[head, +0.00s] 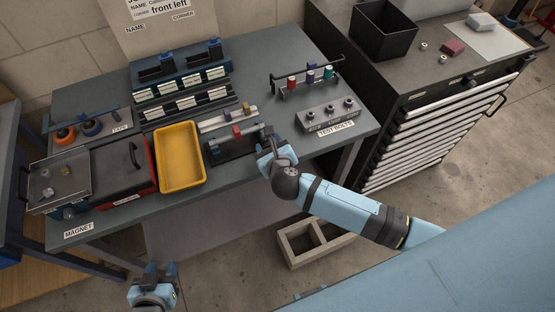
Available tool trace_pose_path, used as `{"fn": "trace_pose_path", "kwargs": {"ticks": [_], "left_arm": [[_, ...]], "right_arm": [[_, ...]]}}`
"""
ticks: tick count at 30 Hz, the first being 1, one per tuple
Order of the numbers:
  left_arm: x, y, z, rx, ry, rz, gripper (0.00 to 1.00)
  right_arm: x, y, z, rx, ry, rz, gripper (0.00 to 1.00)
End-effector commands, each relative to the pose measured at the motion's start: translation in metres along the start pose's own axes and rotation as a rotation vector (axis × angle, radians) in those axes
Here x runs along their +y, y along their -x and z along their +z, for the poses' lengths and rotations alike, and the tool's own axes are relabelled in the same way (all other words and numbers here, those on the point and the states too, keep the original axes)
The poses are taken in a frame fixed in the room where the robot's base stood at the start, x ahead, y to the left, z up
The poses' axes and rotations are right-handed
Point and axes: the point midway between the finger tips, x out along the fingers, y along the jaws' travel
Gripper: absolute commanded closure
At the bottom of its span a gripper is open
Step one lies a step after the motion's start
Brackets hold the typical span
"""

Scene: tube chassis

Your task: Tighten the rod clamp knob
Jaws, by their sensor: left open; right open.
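A dark fixture (222,153) with a horizontal rod stands at the front middle of the bench, just right of the yellow tray. A small red part (237,131) sits on the rod; it is too small to tell whether it is the clamp knob. My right gripper (268,147) is open at the right end of this fixture and hides part of that end. I cannot tell whether it touches the fixture. My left gripper (154,270) is open and empty, low in front of the bench and away from the fixture.
The yellow tray (181,154) lies left of the fixture. A grey block with bolts (328,116) and a rack with coloured items (308,82) stand to the right. A red and black box (118,172) is at the left. A concrete block (303,245) lies on the floor.

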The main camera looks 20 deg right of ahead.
Motion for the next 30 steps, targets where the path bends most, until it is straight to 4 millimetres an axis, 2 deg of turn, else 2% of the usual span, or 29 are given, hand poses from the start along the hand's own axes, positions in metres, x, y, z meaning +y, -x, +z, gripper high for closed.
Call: {"fn": "trace_pose_path", "kwargs": {"ticks": [3, 9, 15, 20, 30], "left_arm": [[0.000, -0.002, 0.004, -0.002, 0.001, 0.001, 0.57], [0.002, -0.005, 0.008, -0.004, 0.002, 0.005, 0.57], [0.004, -0.007, 0.009, -0.004, 0.002, 0.009, 0.57], [0.004, -0.007, 0.009, -0.001, 0.002, 0.009, 0.57], [0.003, -0.007, 0.008, 0.001, 0.000, 0.008, 0.57]], "right_arm": [[0.001, 0.030, -0.002, 0.001, -0.002, 0.002, 0.49], [0.001, 0.074, -0.002, 0.001, -0.003, 0.002, 0.49], [0.001, 0.101, -0.001, 0.001, -0.002, 0.002, 0.49], [0.000, 0.109, 0.000, -0.001, 0.000, 0.001, 0.49], [0.000, 0.109, 0.000, -0.001, 0.000, 0.001, 0.49]]}}
